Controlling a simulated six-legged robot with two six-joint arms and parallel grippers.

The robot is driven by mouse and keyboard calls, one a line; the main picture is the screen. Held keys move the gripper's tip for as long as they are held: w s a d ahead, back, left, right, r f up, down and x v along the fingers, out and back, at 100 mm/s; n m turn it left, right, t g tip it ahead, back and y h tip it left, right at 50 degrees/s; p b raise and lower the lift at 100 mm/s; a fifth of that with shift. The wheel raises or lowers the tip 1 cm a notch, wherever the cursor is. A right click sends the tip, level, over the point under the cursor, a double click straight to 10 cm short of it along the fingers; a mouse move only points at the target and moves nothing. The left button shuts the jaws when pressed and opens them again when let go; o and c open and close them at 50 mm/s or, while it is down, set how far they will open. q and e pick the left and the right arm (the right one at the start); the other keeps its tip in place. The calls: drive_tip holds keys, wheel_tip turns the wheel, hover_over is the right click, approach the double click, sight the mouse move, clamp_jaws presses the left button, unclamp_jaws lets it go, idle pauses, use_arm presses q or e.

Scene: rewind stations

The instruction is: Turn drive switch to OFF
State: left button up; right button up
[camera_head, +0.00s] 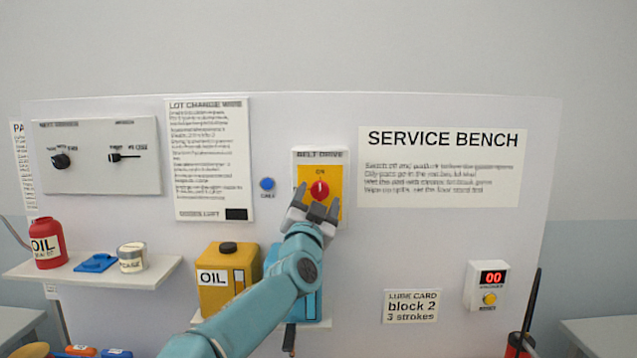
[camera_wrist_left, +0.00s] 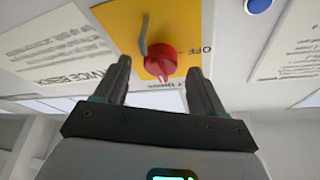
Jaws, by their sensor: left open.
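The drive switch is a red knob (camera_head: 319,189) on a yellow plate (camera_head: 334,172) under the BELT DRIVE label. Its pointer appears to face up toward the ON mark. In the left wrist view the knob (camera_wrist_left: 160,66) shows from close by, with the OFF mark (camera_wrist_left: 208,62) to its right. My left gripper (camera_head: 318,201) is open in front of the plate, and it also shows in the left wrist view (camera_wrist_left: 159,68). Its fingers straddle the knob in that view, with gaps on both sides. Whether the fingertips reach the knob's depth is unclear. My right gripper is out of view.
A blue button (camera_head: 267,184) is left of the switch panel. A yellow OIL can (camera_head: 228,278) and a blue container (camera_head: 309,303) stand below, partly behind my left arm. A shelf (camera_head: 160,272) is at left, and a counter box (camera_head: 487,286) at right. The wall right of the switch is flat.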

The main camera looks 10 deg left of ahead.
use_arm(q)
drive_tip(key=shift+w+r+p, duration=0.35)
drive_tip(key=shift+w+r, duration=0.05)
drive_tip(key=shift+w, duration=0.15)
drive_tip(key=shift+w+a+f, duration=0.1)
drive_tip(key=shift+w+f, duration=0.05)
drive_tip(key=shift+w, duration=0.1)
drive_tip(key=shift+s, duration=0.1)
drive_tip(key=c, duration=1.1)
drive_tip(key=shift+o, duration=0.2)
